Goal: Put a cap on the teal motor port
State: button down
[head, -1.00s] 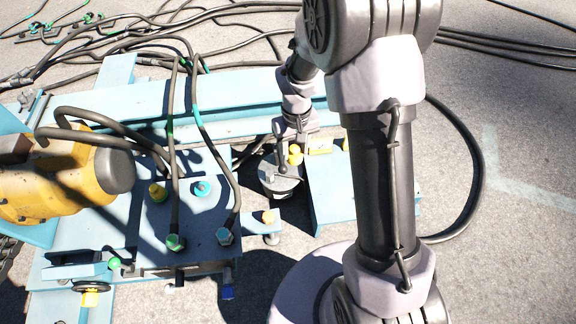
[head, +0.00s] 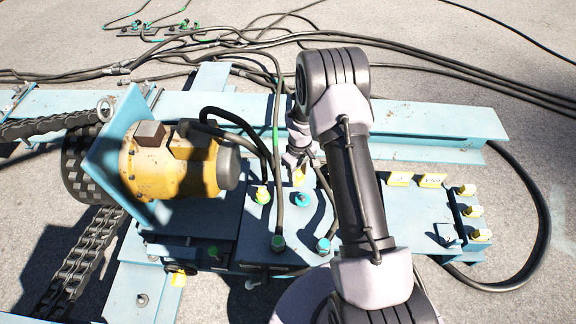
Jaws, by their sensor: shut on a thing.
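The teal motor port (head: 303,199) is a short round fitting on the light blue manifold block (head: 258,226), beside the yellow motor (head: 170,165). My gripper (head: 299,168) points down just behind and above this port. It is shut on a small yellow cap (head: 299,178), which appears slightly above the port. I cannot tell from this view whether the cap touches it. A yellow-green fitting (head: 262,195) with a hose stands to the left of the port. Two hose fittings, one green (head: 278,243) and one blue (head: 323,245), stand on the block's front part.
Dark hoses (head: 277,130) rise close around the port. A light blue panel (head: 410,212) at right carries several yellow caps (head: 468,190) and yellow tags (head: 398,179). A long blue beam (head: 430,118) runs behind. Chains (head: 85,255) lie at left.

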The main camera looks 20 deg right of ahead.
jog(key=n+p, duration=0.2)
send_over(303, 197)
notch_tip(303, 197, down, 5)
notch_tip(303, 197, down, 9)
jog(key=b, duration=0.6)
jog(key=shift+w, duration=0.1)
jog(key=shift+r+b, duration=0.15)
jog(key=shift+b, duration=0.15)
jog(key=shift+f+b, duration=0.35)
jog(key=shift+b, duration=0.15)
jog(key=c, duration=0.7)
grip_release()
jog(key=shift+r, duration=0.1)
notch_tip(303, 197, up, 17)
jog(key=p, duration=0.6)
jog(key=shift+r+p, duration=0.15)
jog(key=shift+p, duration=0.15)
